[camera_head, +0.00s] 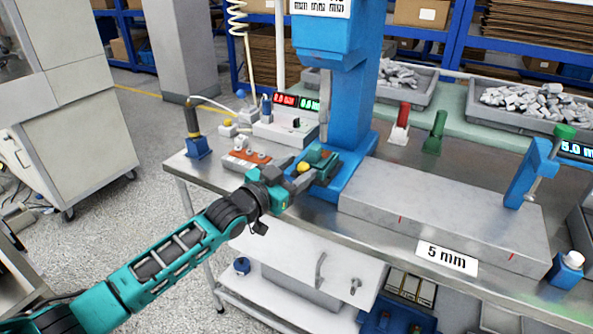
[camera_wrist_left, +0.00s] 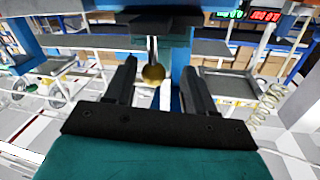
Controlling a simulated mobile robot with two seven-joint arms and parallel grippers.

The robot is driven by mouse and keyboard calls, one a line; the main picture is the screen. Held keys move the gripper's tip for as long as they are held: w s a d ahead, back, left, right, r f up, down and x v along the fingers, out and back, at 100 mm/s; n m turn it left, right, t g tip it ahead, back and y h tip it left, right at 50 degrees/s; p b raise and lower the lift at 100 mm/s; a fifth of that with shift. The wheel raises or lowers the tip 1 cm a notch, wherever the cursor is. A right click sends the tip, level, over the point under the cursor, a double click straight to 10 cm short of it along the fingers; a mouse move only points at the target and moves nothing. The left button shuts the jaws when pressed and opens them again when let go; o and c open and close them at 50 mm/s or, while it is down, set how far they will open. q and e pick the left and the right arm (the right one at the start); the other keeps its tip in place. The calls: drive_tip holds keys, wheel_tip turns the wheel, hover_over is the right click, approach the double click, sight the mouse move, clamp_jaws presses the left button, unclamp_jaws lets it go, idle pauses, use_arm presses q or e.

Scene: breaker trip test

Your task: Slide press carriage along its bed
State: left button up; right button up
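The blue press (camera_head: 345,100) stands on the steel bench. At its foot is a small green and dark part (camera_head: 322,160), apparently the carriage, on a blue bed (camera_head: 345,180). A yellow ball knob (camera_head: 303,167) sticks out on its near left side. My left gripper (camera_head: 296,173) is at this knob. In the left wrist view the brass ball knob (camera_wrist_left: 153,73) on its short rod sits between the two spread dark fingers (camera_wrist_left: 158,82), with gaps on both sides. The carriage is partly hidden by my gripper. My right gripper is not in view.
A grey block with red marks (camera_head: 440,215) and a "5 mm" label (camera_head: 447,256) lies right of the press. Left of it are an orange-topped strip (camera_head: 246,160), a display box (camera_head: 285,128) and a yellow-black tool in a blue holder (camera_head: 197,145). Parts trays stand behind.

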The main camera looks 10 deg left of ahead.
use_arm(q)
drive_tip(key=shift+d, duration=0.1)
drive_tip(key=v, duration=1.3)
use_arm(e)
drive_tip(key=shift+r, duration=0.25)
